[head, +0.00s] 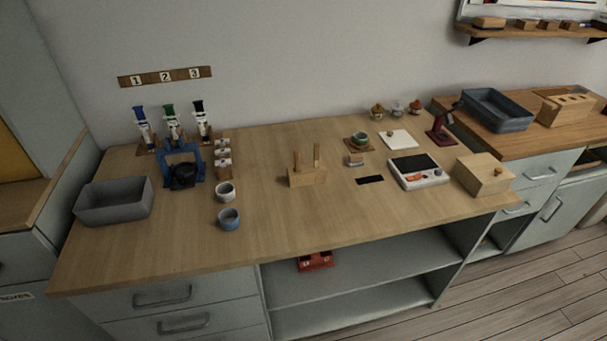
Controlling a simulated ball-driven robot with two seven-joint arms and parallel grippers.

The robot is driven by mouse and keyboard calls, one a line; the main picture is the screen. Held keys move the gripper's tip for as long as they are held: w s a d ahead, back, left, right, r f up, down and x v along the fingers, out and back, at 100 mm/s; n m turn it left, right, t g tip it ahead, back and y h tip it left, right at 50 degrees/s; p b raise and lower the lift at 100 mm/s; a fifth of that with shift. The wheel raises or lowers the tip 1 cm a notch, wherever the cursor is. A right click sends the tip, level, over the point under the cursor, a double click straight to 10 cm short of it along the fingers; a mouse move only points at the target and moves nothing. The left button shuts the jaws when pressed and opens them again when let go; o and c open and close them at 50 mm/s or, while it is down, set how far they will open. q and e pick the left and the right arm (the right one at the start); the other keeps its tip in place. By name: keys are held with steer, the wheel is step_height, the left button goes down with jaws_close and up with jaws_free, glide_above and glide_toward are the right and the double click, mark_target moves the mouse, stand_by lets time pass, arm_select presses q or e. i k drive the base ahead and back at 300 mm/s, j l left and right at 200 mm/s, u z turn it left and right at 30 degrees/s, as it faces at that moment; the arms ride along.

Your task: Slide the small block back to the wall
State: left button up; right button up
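A small block-like piece (355,160), pale with a greyish top, sits on the wooden table (290,220) right of centre, well in front of the wall (290,60). It lies just in front of a brown square mat (352,145) that bears a green cup (360,137). A larger wooden block (307,178) with two upright pegs stands to its left. I cannot tell for certain which of these is the task's small block. Neither of my grippers is in view.
A black strip (370,180), a white square (398,139), a scale-like device (418,171) and a wooden box (484,175) stand to the right. Two cups (229,219), a blue stand (181,170) and a grey bin (115,201) are left. The table's front middle is clear.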

mark_target(309, 176)
steer(key=k+j+z, duration=0.1)
steer(key=z, duration=0.25)
steer(key=k+j+z, duration=0.1)
steer(key=z, duration=0.25)
steer(key=k+z, duration=0.35)
steer(key=i, duration=0.1)
